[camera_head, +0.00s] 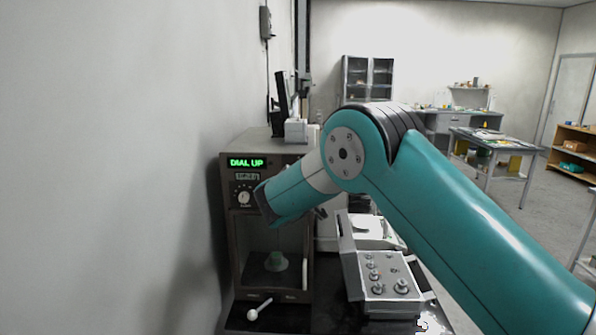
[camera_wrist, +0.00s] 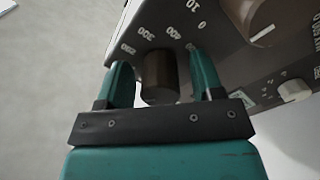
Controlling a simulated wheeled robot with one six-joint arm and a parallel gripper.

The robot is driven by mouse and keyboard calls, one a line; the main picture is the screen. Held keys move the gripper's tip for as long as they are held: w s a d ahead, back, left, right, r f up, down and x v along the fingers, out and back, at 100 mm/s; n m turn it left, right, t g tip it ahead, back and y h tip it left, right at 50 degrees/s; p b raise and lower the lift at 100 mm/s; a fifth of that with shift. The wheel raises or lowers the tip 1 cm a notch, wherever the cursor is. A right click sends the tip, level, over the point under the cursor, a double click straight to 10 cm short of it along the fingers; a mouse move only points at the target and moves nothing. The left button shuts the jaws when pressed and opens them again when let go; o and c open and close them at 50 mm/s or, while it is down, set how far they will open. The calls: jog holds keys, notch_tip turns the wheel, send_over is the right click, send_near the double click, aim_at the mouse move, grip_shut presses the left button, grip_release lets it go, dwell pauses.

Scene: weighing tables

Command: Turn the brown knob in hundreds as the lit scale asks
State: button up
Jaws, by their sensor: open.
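The lit scale (camera_head: 232,240) is a dark cabinet on the left, with a green display (camera_head: 247,162) reading "DIAL UP". A smaller numeric readout (camera_head: 247,176) below it is too small to read surely. Numbers including 250, 300 and 400 ring the knob. In the head view my arm hides the knob, and the fingertips are hard to make out.
A second, larger brown knob (camera_wrist: 258,20) is close by on the panel. A dial (camera_head: 243,196) shows on the scale's front. An open weight box (camera_head: 350,275) stands to the right. A white-knobbed lever (camera_head: 253,314) projects at the front.

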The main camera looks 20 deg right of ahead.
jog(key=shift+c, duration=0.4)
jog(key=c, duration=0.9)
jog(key=shift+o, duration=0.3)
jog(key=shift+f+b, duration=0.15)
jog(key=shift+b, duration=0.45)
jog(key=m+b, duration=0.1)
jog(key=b, duration=0.1)
jog(key=shift+f+b, duration=0.2)
jog(key=shift+b, duration=0.1)
jog(key=m+b, duration=0.2)
jog(key=b, duration=0.3)
jog(key=shift+f, duration=0.1)
jog(key=m+b, duration=0.3)
jog(key=b, duration=0.2)
jog(key=shift+a, duration=0.1)
jog(key=m+b, duration=0.1)
jog(key=b, duration=0.1)
jog(key=shift+r+m+b, duration=0.3)
jog(key=shift+m+b, duration=0.1)
jog(key=shift+r, duration=0.15)
